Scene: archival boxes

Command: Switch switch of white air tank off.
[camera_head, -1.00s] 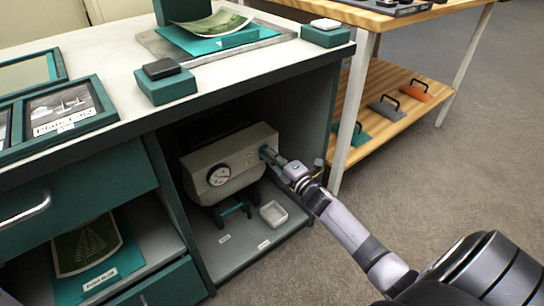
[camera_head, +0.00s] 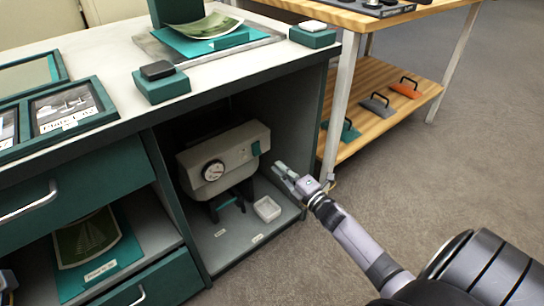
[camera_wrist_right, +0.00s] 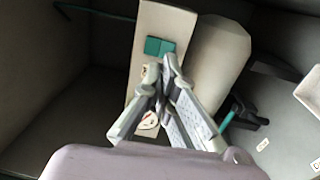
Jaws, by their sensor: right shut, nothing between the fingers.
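The white air tank (camera_head: 222,158) stands in the open compartment under the counter, with a round dial gauge (camera_head: 213,171) on its front. Its green rocker switch (camera_head: 256,149) is at the right end of the front face. It also shows in the right wrist view as a two-tone green block (camera_wrist_right: 160,47); I cannot tell whether it is on or off. My right gripper (camera_head: 279,168) is shut and empty, apart from the switch, to its lower right in the head view. In the wrist view its fingertips (camera_wrist_right: 161,66) appear just below the switch.
A small white tray (camera_head: 267,209) lies on the compartment floor by the tank. The compartment's right wall (camera_head: 297,130) is close to my right gripper. A wooden shelf (camera_head: 385,110) with handled tools stands at right. A dark piece at the lower left edge may be my left arm.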

